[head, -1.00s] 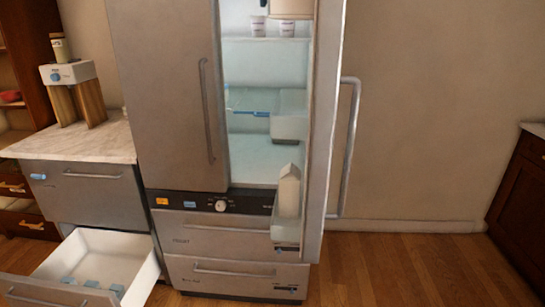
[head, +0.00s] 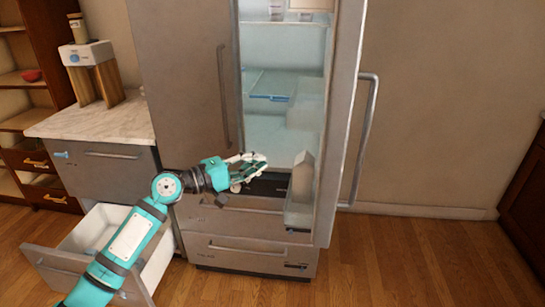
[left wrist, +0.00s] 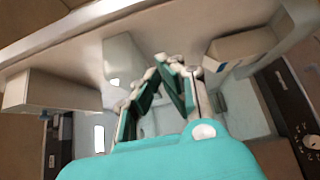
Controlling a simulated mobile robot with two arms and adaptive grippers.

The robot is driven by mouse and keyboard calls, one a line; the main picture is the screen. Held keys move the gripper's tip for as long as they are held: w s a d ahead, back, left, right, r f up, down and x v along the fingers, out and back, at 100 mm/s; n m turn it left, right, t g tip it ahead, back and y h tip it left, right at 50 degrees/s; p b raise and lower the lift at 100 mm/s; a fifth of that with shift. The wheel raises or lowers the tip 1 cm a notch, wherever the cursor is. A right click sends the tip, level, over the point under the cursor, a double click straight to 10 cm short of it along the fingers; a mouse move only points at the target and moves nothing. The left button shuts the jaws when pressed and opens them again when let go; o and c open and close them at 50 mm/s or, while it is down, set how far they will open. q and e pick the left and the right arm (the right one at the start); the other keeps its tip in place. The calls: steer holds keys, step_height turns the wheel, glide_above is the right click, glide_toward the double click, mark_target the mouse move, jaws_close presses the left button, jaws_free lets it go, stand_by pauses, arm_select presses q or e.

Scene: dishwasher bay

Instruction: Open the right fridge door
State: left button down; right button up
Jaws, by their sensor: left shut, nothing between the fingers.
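The right fridge door (head: 347,130) stands open, swung outward, with its long handle (head: 366,135) on its outer face to the right. The lit interior (head: 278,85) shows between it and the closed left fridge door (head: 180,80). My left gripper (head: 264,160) is shut and empty. It is in front of the opening, to the left of the right door's inner side. In the left wrist view its fingertips (left wrist: 160,62) point toward the door's inner face and bins (left wrist: 50,93). My right gripper is out of view.
Fridge drawers (head: 240,222) below are closed. A counter drawer (head: 90,232) is pulled out at left, behind my left arm. The floor (head: 410,260) at right is clear.

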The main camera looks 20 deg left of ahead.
arm_select(q)
steer(key=s+d+p+x, duration=0.1)
steer(key=p+x, duration=0.3)
steer(key=x, duration=0.7)
steer(key=shift+d+p, duration=0.3)
steer(key=shift+d, duration=0.45)
steer(key=shift+s, duration=0.1)
